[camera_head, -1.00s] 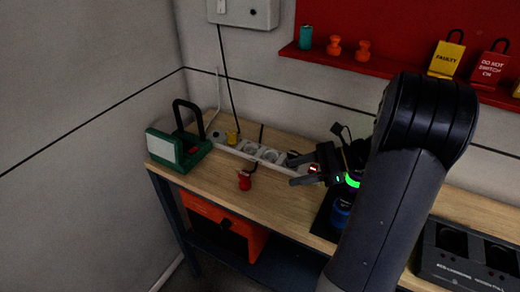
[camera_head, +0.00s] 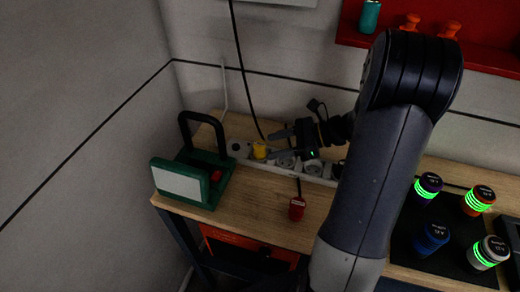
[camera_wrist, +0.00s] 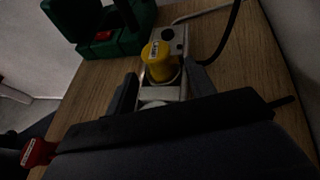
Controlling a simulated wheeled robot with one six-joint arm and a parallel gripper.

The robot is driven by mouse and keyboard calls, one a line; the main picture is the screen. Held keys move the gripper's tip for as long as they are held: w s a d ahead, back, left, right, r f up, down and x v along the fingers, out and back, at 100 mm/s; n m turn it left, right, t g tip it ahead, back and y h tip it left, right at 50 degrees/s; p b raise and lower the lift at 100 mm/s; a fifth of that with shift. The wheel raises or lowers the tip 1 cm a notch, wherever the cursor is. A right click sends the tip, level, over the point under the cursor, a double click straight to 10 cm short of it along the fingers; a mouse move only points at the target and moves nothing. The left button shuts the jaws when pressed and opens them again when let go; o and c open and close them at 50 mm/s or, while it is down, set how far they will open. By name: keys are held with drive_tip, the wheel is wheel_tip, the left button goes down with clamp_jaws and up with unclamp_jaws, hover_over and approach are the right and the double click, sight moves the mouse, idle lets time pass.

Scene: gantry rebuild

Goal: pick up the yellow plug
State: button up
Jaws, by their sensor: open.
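The yellow plug (camera_head: 259,150) sits in a socket near the left end of the white power strip (camera_head: 316,170) at the back of the bench. In the wrist view the yellow plug (camera_wrist: 158,62) stands beyond my fingertips, roughly in line with the space between them. My gripper (camera_head: 271,145) is open and empty, just right of the plug in the head view. Its two fingers also show in the wrist view (camera_wrist: 160,85), one on each side of the strip.
A green case (camera_head: 204,184) with a dark handle stands left of the strip. A red plug (camera_head: 297,208) lies on the wooden bench (camera_head: 255,205) in front. A black cable (camera_head: 240,70) hangs down the wall near the yellow plug. Glowing-ringed cylinders (camera_head: 428,186) stand at right.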

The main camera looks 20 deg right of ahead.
sight(265, 147)
drive_tip(key=x, duration=0.3)
drive_tip(key=shift+a+f, duration=0.1)
drive_tip(key=shift+a, duration=0.25)
drive_tip(key=c, duration=1.1)
